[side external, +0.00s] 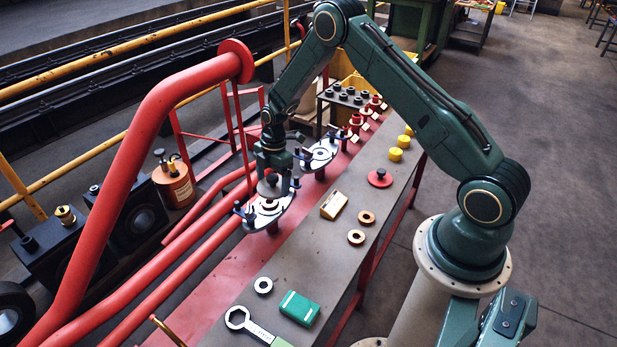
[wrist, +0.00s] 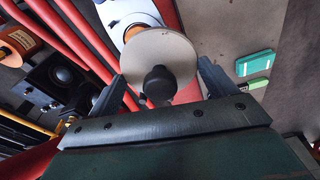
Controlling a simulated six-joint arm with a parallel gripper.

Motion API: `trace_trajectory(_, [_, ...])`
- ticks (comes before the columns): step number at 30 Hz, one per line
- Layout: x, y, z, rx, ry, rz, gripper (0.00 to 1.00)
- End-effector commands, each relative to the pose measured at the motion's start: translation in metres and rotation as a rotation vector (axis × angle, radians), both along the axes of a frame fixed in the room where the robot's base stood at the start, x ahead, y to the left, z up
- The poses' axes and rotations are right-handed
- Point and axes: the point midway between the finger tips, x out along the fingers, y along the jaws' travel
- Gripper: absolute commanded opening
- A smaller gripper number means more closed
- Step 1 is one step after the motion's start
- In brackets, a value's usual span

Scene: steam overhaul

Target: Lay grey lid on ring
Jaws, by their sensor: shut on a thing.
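The grey lid (wrist: 165,50), a round disc with a dark knob (wrist: 158,84), is held between the fingers of my gripper (wrist: 160,88). In the side view my gripper (side external: 271,178) points down, with the lid just above the near pipe flange (side external: 268,217). A copper-coloured ring (side external: 269,205) sits on that flange's pale face. In the wrist view the ring (wrist: 136,33) shows partly past the lid's far edge, and the lid hides the rest. I cannot tell from these views whether lid and ring touch.
A second flange (side external: 319,154) with blue-handled clamps stands just behind. The grey bench holds a brass block (side external: 334,205), loose rings (side external: 356,237), a red knobbed disc (side external: 380,178), a green box (side external: 299,308) and a spanner (side external: 250,325). A large red pipe (side external: 130,150) rises at left.

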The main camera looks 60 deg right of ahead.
Motion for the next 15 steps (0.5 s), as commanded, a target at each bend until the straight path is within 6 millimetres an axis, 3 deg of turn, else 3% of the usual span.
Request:
trace_trajectory(7, [0.026,-0.008,0.0,-0.003,-0.003,0.001,0.42])
trace_trajectory(15, [0.033,-0.01,0.0,-0.003,-0.001,0.001,0.42])
